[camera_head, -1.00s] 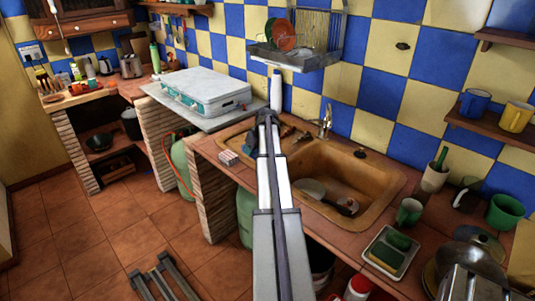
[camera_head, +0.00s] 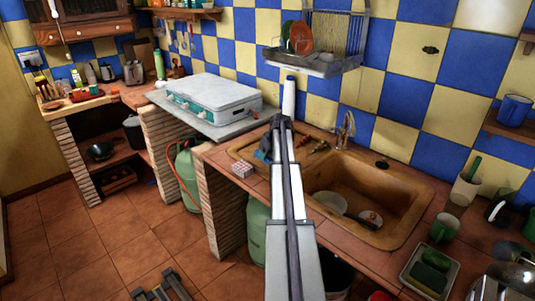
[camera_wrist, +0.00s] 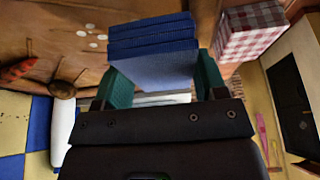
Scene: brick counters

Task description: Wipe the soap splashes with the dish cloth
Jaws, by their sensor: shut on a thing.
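My gripper (camera_wrist: 165,84) is shut on a folded blue dish cloth (camera_wrist: 152,52), which sits between its green fingers in the wrist view. In the head view the cloth (camera_head: 263,149) shows as a small blue patch beside my arm, over the left, drainboard side of the sink. Several small whitish soap splashes (camera_wrist: 92,36) lie on the brown surface left of the cloth in the wrist view. My arm hides much of the gripper in the head view, and I cannot make out the splashes there. Whether the cloth touches the surface is unclear.
A red-and-white checked block (camera_head: 243,171) lies near the counter's front edge, close to the cloth. A white cylinder (camera_head: 289,97) stands behind. The sink basin (camera_head: 390,205) holds dishes. A sponge tray (camera_head: 430,270) and green mug (camera_head: 444,229) are right; a pale case (camera_head: 213,95) is left.

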